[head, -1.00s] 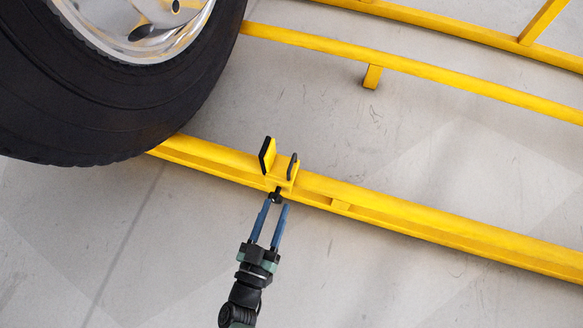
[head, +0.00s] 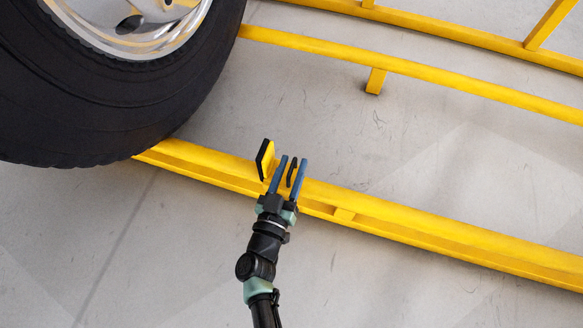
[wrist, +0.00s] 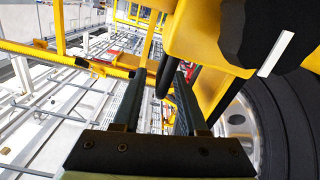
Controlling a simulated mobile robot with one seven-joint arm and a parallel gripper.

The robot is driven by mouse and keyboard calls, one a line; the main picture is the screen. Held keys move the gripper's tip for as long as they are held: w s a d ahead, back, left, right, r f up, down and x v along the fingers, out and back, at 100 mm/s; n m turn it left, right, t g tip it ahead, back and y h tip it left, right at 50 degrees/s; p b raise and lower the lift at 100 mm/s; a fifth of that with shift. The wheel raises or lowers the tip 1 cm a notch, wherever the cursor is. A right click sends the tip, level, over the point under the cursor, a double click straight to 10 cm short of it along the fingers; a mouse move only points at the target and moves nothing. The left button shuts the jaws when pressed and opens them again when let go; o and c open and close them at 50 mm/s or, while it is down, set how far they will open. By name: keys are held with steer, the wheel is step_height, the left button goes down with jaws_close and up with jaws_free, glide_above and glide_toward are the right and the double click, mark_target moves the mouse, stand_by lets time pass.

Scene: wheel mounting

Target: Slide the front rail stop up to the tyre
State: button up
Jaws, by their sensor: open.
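The front rail stop (head: 267,168) is a yellow upright plate with a black pad facing the tyre, on the near yellow rail (head: 400,232). A gap of bare rail separates it from the black tyre (head: 120,110) at the upper left. A black upright handle (head: 291,172) stands on the stop's right side. My gripper (head: 293,162) is open, its blue fingers one on each side of the handle. In the wrist view the handle (wrist: 165,72) shows between the fingers; I cannot tell whether they touch it. The stop's yellow body (wrist: 196,32) and the tyre (wrist: 290,125) are at the right there.
A second yellow rail (head: 430,75) runs behind, with a short post (head: 376,80) under it. A further yellow frame (head: 440,20) crosses the top right. The grey floor (head: 400,285) in front of the near rail is clear.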

jaws_close()
stand_by(1.4)
